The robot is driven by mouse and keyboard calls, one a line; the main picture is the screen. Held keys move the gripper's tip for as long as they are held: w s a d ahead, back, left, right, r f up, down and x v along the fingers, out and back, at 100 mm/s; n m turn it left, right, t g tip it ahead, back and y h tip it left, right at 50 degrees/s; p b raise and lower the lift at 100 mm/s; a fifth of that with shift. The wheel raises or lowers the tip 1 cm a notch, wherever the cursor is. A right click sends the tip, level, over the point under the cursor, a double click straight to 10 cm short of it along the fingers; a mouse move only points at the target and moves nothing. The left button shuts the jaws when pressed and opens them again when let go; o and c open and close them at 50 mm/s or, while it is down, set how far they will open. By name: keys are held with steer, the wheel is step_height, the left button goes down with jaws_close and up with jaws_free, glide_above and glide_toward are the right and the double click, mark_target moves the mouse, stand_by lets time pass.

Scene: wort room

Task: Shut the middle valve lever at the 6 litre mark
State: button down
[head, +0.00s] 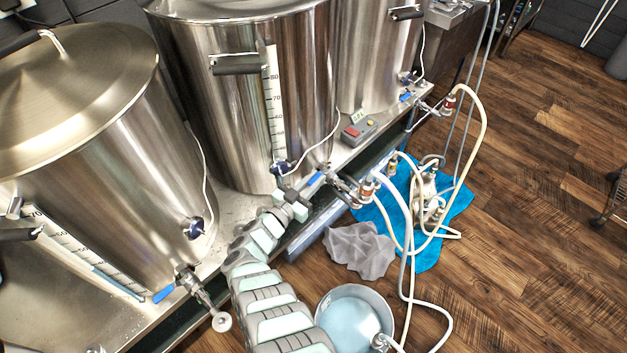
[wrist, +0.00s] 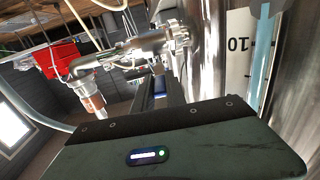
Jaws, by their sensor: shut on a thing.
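The middle kettle (head: 225,120) is a tall steel vessel with a white sight scale (head: 272,100) on its front. Its valve has a blue lever (head: 315,179) low at its front right. My gripper (head: 302,190) is at this lever and shut on it; the fingers partly hide the grip. There the scale (wrist: 237,45) shows an upside-down 10, beside a blue strip (wrist: 262,60). I cannot read the exact liquid level.
A left kettle (head: 95,130) and a right kettle (head: 375,50) have similar blue-levered valves.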

steer(key=shift+f, duration=0.1)
steer(key=c, duration=1.4)
jaws_free()
steer(key=shift+o, duration=0.2)
steer(key=shift+s+a+p, duration=0.35)
steer(key=shift+s+p, duration=0.1)
steer(key=shift+p, duration=0.05)
steer(key=p+v, duration=0.3)
steer(key=v, duration=0.6)
steer(key=shift+s+a, duration=0.2)
steer(key=shift+a, duration=0.05)
